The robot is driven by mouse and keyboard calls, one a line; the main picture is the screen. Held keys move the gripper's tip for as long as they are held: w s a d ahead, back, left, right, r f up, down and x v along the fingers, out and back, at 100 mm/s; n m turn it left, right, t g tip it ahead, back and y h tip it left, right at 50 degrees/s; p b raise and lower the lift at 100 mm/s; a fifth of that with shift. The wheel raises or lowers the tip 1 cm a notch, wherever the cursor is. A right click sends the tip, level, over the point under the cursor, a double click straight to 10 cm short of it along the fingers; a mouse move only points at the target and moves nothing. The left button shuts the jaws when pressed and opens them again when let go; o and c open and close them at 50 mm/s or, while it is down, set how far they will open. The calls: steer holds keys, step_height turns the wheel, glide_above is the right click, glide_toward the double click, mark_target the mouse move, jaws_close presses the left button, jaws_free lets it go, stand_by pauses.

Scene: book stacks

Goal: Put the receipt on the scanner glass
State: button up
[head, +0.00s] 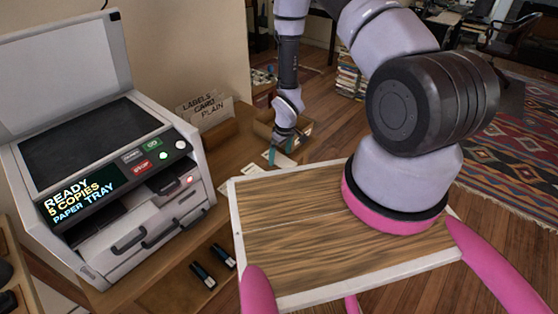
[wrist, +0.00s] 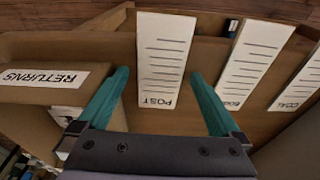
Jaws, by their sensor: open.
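The scanner (head: 110,150) stands at the left of the head view with its lid raised and its dark glass (head: 90,140) bare. None is legibly marked as a receipt. My gripper (wrist: 159,74) is open, its teal fingers on either side of the POST slip and nothing held. In the head view, my gripper (head: 284,152) is over the counter's right end.
A RETURNS label (wrist: 55,76) is on a brown box left of the slips. My wooden-topped base fills the front right. Two dark small items (head: 212,264) lie on the lower shelf.

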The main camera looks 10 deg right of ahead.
steer(key=shift+f, duration=0.2)
steer(key=c, duration=1.4)
